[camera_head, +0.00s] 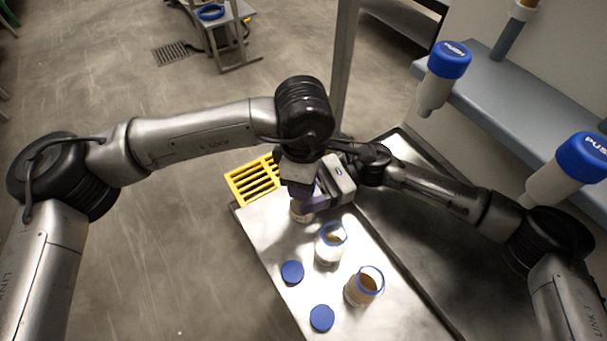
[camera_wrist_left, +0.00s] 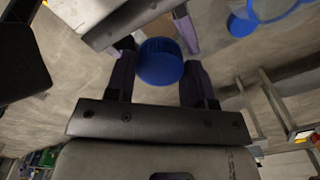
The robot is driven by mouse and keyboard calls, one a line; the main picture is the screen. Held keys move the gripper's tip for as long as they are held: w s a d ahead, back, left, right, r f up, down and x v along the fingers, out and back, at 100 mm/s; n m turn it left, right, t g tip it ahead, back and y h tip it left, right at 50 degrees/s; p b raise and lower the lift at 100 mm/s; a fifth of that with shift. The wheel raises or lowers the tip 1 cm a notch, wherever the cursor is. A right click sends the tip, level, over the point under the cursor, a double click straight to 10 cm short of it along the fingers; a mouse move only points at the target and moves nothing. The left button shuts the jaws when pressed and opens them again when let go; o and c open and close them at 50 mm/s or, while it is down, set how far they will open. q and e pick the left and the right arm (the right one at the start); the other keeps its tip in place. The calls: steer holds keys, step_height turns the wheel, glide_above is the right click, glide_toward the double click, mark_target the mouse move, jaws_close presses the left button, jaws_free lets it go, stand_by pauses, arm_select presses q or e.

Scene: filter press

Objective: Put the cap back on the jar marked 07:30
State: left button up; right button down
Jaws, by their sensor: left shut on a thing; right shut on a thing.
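My left gripper (camera_head: 299,186) points down at the far part of the steel tray. In the left wrist view its fingers (camera_wrist_left: 160,82) are shut on a blue cap (camera_wrist_left: 161,62). My right gripper (camera_head: 310,202) reaches in from the right, just below it, and is shut on a jar (camera_head: 297,213), mostly hidden by the grippers. In the left wrist view the cap covers the jar's mouth area, so I cannot tell whether cap and jar touch. No time mark is readable.
Two open jars with blue rims, one with pale contents (camera_head: 329,246) and one with brown contents (camera_head: 362,287), stand nearer on the tray (camera_head: 270,235). Two loose blue caps (camera_head: 292,272) (camera_head: 321,318) lie beside them. A yellow rack (camera_head: 253,182) is behind; dispensers (camera_head: 447,62) hang right.

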arm_select(q)
steer(key=shift+m, duration=0.8)
steer(key=o, duration=1)
steer(key=shift+r, duration=2.25)
steer(key=shift+r, duration=0.1)
steer(key=shift+c, duration=0.2)
